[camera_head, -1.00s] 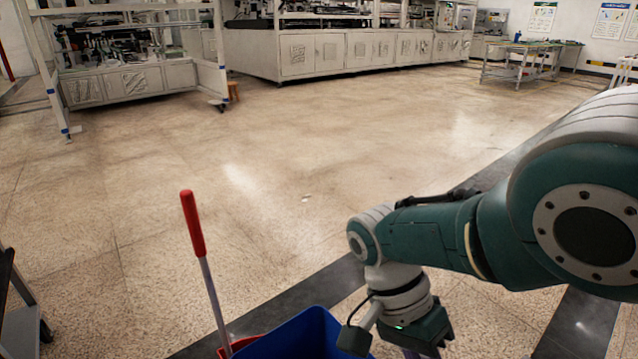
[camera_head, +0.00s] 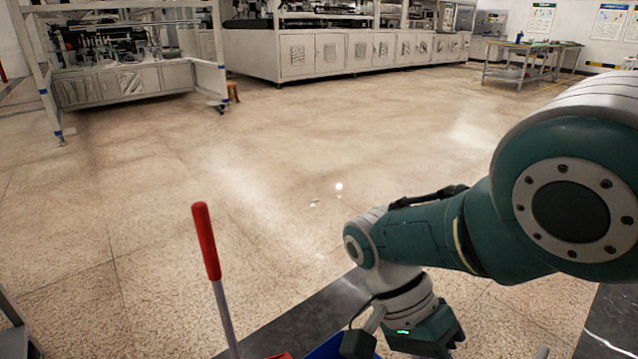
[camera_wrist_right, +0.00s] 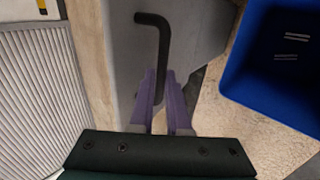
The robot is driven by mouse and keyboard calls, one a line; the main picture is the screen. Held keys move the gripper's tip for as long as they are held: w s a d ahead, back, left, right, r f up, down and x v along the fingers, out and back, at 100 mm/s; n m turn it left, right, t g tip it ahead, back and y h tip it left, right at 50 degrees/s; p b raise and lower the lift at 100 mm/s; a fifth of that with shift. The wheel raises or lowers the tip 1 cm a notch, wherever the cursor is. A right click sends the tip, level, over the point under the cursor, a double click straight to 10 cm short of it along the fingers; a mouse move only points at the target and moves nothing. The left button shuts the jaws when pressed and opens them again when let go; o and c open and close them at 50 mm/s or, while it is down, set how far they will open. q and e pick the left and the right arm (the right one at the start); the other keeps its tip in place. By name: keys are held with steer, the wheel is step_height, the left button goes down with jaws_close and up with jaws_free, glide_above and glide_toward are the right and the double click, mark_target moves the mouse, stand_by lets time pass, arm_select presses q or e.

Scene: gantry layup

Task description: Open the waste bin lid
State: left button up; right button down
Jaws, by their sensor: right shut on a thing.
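In the right wrist view a black bent handle (camera_wrist_right: 156,22) stands against a flat grey surface (camera_wrist_right: 194,38), which looks like the bin's lid. My right gripper (camera_wrist_right: 159,84) is shut on the handle's straight part, with its purple fingers on either side. Its fingertips are out of the head view, where only its dark green body shows at the bottom. The bin's hinge and opening are not in sight, so I cannot tell how the lid stands. My left gripper is not in view.
A blue open container (camera_wrist_right: 275,60) stands right of the grey surface; its edge shows in the head view (camera_head: 333,347). A red-handled pole (camera_head: 207,242) rises beside it. A pale ribbed panel (camera_wrist_right: 35,90) is at the wrist view's left. The floor ahead (camera_head: 250,150) is clear.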

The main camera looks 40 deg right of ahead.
steer(key=shift+w+f, duration=0.25)
steer(key=c, duration=1.3)
jaws_free()
steer(key=shift+a, duration=0.1)
steer(key=o, duration=0.4)
steer(key=shift+w+a, duration=0.1)
steer(key=shift+w, duration=0.05)
steer(key=shift+r, duration=0.1)
steer(key=shift+r, duration=0.1)
steer(key=b+v, duration=0.1)
steer(key=v, duration=0.8)
steer(key=shift+w+r, duration=0.25)
steer(key=shift+r, duration=0.05)
